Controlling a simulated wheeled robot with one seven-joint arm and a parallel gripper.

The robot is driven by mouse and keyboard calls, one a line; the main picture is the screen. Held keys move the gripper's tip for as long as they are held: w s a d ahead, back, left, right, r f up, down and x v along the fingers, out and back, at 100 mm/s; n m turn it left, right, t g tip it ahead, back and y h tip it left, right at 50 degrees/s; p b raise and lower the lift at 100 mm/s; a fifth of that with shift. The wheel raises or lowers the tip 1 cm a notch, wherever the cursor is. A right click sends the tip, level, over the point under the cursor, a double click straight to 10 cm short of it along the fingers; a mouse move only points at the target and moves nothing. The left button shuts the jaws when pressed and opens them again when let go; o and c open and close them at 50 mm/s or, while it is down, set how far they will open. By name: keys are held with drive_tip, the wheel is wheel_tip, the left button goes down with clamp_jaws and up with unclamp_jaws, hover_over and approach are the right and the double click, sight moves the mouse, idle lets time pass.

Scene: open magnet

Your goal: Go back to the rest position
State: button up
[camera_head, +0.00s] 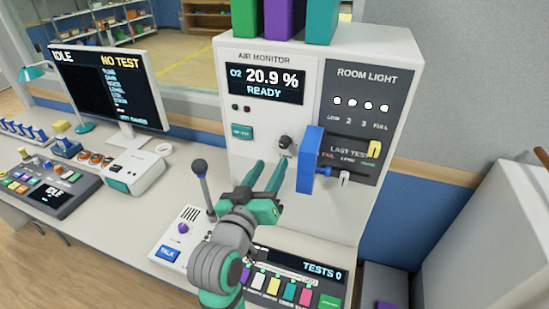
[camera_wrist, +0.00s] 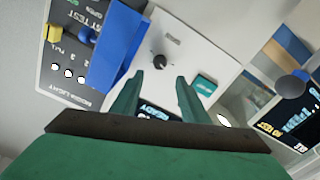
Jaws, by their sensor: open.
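My gripper (camera_head: 269,178) is in the middle of the head view, in front of the white air monitor panel (camera_head: 259,127). Its two green fingers are apart, with nothing visible between them. A dark round knob (camera_head: 285,143) on the panel is just beyond the fingertips. In the wrist view, the gripper (camera_wrist: 156,85) has its fingers spread, and the knob (camera_wrist: 159,62) shows beyond the gap, seemingly not touched. A blue block (camera_head: 310,160) sticks out of the panel just right of the fingers; it also shows in the wrist view (camera_wrist: 115,48).
A microphone-like stick (camera_head: 203,185) stands left of my gripper. A lower panel (camera_head: 290,283) with colored keys lies below my arm. A monitor (camera_head: 108,85) and a control console (camera_head: 45,188) are at the left. A pale cabinet (camera_head: 490,230) is at the right. Open desk surface lies at the lower left.

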drive_tip(key=shift+s+a, duration=0.2)
drive_tip(key=shift+s, duration=0.4)
drive_tip(key=shift+f, duration=0.1)
drive_tip(key=s+f+n+y, duration=0.25)
drive_tip(key=s+f, duration=0.35)
drive_tip(key=f, duration=0.6)
drive_tip(key=s+f+n+y, duration=0.1)
drive_tip(key=s+f+y, duration=0.2)
drive_tip(key=s+f, duration=0.55)
drive_tip(key=s+d+f+m+g, duration=0.1)
drive_tip(key=s+f, duration=0.4)
drive_tip(key=s, duration=0.6)
drive_tip(key=s+d+f+m, duration=0.2)
drive_tip(key=s+f+m, duration=0.1)
drive_tip(key=s, duration=0.9)
drive_tip(key=shift+s+f+g, duration=0.2)
drive_tip(key=shift+f+g, duration=0.2)
drive_tip(key=shift+f, duration=0.45)
drive_tip(key=shift+s, duration=0.1)
